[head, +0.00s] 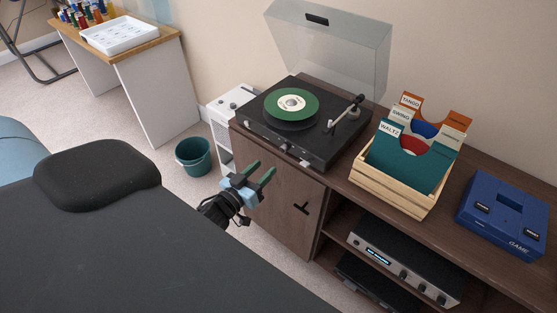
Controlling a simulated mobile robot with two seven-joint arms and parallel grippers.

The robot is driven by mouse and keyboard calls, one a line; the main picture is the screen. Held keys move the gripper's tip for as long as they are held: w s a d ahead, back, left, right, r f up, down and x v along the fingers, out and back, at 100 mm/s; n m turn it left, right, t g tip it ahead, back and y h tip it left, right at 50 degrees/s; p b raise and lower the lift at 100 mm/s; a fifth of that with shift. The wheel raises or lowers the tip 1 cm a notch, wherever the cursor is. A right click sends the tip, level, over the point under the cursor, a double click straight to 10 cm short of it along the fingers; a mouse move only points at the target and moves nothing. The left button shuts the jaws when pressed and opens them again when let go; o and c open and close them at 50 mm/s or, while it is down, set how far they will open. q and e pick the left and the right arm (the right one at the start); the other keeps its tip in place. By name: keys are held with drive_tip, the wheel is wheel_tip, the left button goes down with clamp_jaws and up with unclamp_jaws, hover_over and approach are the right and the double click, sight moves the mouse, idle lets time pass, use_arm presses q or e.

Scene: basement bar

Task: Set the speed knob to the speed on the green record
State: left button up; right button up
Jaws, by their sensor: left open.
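The green record (291,103) lies on the black turntable (315,145), which stands on the brown cabinet under a raised clear lid. Its pale centre label (292,102) is too small to read here. Small light controls (281,148) show along the turntable's front edge; I cannot tell which is the speed knob or where it points. My left gripper (261,171) is open and empty, with two green fingers. In the picture it is just below the turntable's front left, in front of the cabinet door and apart from the controls. My right gripper is not in view.
A wooden crate (388,190) of record sleeves and a blue game console (502,215) stand right of the turntable. A silver amplifier (405,262) sits on the shelf below. A teal bin (194,157) stands on the carpet at left. The raised lid (335,45) is behind the turntable.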

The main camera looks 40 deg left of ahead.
sight(282, 151)
use_arm(q)
drive_tip(key=w, duration=0.7)
drive_tip(key=shift+w, duration=0.5)
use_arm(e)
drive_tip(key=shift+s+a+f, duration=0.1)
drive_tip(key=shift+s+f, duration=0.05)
use_arm(q)
drive_tip(key=shift+c, duration=0.2)
clamp_jaws()
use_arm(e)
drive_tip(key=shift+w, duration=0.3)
